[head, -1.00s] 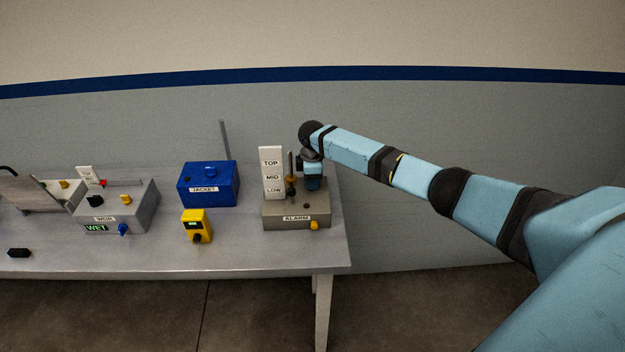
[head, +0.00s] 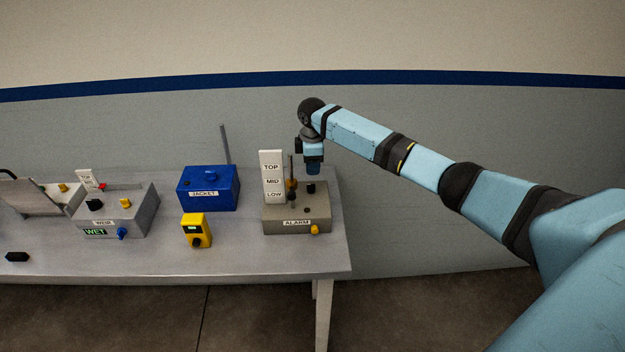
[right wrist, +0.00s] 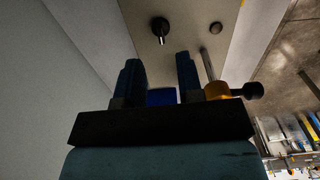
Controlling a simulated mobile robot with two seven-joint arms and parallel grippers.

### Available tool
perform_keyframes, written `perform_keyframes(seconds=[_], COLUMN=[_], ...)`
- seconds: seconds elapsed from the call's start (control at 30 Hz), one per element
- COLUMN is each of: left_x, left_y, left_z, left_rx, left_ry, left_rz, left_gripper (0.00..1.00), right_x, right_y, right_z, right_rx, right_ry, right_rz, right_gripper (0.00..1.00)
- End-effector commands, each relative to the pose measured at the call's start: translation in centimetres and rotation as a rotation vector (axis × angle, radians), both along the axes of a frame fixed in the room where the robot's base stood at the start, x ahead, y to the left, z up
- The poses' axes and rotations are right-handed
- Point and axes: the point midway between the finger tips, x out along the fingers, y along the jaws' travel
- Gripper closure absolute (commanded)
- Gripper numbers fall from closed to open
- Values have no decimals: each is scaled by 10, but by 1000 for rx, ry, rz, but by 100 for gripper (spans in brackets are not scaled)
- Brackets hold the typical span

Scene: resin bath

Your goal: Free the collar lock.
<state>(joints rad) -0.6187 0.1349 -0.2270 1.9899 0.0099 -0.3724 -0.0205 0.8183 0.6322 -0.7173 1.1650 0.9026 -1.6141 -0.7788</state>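The grey alarm box (head: 285,222) stands at the table's right end, with a white TOP/MID/LOW scale (head: 272,177) and an upright rod (head: 291,165). A gold collar (head: 291,184) sits on the rod near LOW, with a black knob (head: 292,196) on its side. The right wrist view also shows the collar (right wrist: 215,90) and its knob (right wrist: 255,90). A black post (head: 311,188) rises from the box top; it also shows in the wrist view (right wrist: 160,28). My right gripper (head: 313,172) is above the post, open and empty, with its fingers (right wrist: 160,75) apart. My left gripper is not in view.
A yellow handheld unit (head: 196,231) and the blue JACKET box (head: 208,190) stand to the left. Farther left are the grey weir box (head: 120,214) and a small black object (head: 17,257). The table (head: 270,262) is clear in front of the alarm box.

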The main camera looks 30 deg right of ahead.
Motion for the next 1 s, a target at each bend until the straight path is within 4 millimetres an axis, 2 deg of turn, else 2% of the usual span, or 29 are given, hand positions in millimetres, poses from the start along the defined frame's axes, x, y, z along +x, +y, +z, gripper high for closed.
perform_keyframes(seconds=[0.2, 0.33, 0.5, 1.0], left_x=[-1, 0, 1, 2], left_y=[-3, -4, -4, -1], left_z=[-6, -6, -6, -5], left_rx=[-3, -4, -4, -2], left_ry=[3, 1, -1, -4], left_rz=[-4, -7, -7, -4], left_gripper=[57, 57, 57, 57], right_x=[1, 0, 0, 0], right_y=[0, 0, 1, 1], right_z=[42, 55, 61, 61], right_rx=[0, 1, 1, 1], right_ry=[-2, -1, 1, 1], right_rz=[2, 1, 1, 1], right_gripper=[66, 66, 66, 66])
